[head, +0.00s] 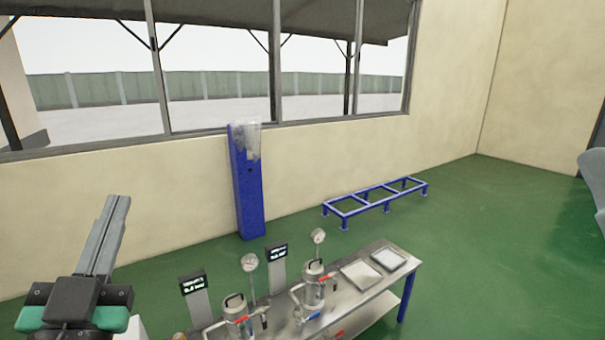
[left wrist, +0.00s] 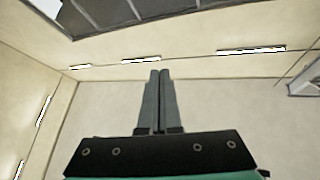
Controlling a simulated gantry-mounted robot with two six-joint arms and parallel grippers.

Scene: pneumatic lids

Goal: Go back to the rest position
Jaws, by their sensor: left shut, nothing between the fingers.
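My left gripper (head: 112,215) is raised at the left of the head view, with its fingers pointing up and together. It is shut and empty, apart from the bench and everything on it. In the left wrist view its two grey fingers (left wrist: 158,75) lie side by side against the pale wall and ceiling. My right gripper is not in view.
A steel bench (head: 368,297) at the lower middle carries two pressure vessels (head: 238,318) with gauges, two small displays (head: 195,284) and two trays (head: 389,258). A blue post (head: 247,190) and a low blue frame (head: 375,204) stand behind.

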